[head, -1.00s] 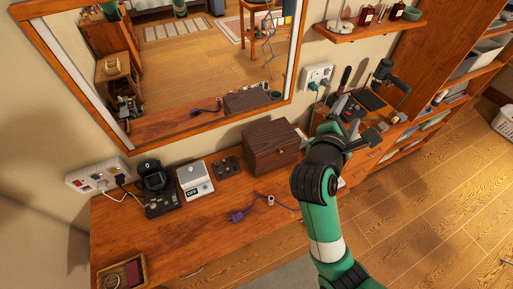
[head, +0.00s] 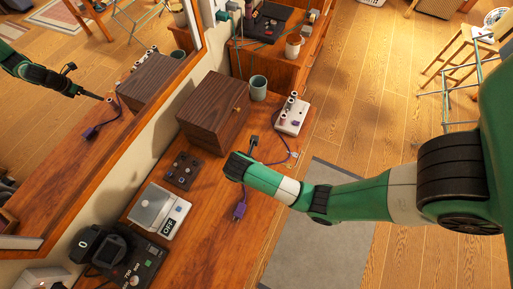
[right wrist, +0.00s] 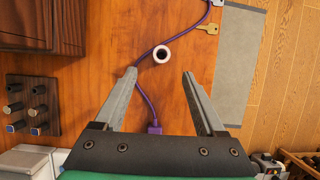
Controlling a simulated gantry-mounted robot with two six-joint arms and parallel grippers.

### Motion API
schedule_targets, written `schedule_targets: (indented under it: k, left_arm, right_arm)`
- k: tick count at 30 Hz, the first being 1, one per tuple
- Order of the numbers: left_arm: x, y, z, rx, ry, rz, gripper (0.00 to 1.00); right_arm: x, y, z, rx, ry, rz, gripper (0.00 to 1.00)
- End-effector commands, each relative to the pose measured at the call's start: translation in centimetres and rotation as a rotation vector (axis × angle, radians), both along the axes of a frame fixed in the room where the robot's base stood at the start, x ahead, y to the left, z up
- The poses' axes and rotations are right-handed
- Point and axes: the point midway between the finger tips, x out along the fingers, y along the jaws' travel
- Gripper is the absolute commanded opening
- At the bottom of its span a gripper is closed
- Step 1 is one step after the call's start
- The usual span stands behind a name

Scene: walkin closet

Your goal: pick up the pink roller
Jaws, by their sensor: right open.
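The pink roller (right wrist: 162,54) is a short, pale pink ring-ended cylinder with a dark hole, seen from above on the wooden dresser top in the right wrist view. It lies beside the purple cable, just beyond my fingertips and roughly centred between them. My right gripper (right wrist: 159,74) is open and empty, with its fingers pointing towards the roller. In the head view my right gripper (head: 253,143) is over the dresser top, in front of the brown box, and I cannot make out the roller there. My left gripper is not in view.
A brown wooden box (head: 215,112) stands behind the gripper. A purple cable (right wrist: 146,98) and a key (right wrist: 207,28) lie close to the roller.

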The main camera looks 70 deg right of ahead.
Motion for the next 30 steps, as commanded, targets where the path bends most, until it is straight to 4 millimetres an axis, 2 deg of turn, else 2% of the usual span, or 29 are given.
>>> schedule_targets:
  k: [5, 12, 15, 20, 27, 30]
  left_arm:
    - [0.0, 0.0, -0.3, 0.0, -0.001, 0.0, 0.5]
    - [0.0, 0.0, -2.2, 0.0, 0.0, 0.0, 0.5]
    - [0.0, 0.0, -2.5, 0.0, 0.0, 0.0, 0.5]
    - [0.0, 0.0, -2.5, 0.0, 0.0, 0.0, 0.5]
    - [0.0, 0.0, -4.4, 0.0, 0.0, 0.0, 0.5]
    - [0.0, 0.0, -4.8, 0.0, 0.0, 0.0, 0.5]
  right_arm:
    - [0.1, -0.3, -0.6, -0.001, -0.002, -0.001, 0.72]
    - [-0.2, -1.9, -4.9, -0.001, -0.001, -0.003, 0.72]
    - [-0.2, -2.3, -5.7, -0.001, -0.003, -0.001, 0.72]
    - [-0.2, -2.5, -6.0, -0.001, -0.004, 0.001, 0.72]
    - [-1.2, -3.5, -9.7, 0.0, -0.002, -0.001, 0.72]
    - [-1.2, -4.0, -10.7, 0.0, -0.003, -0.001, 0.72]
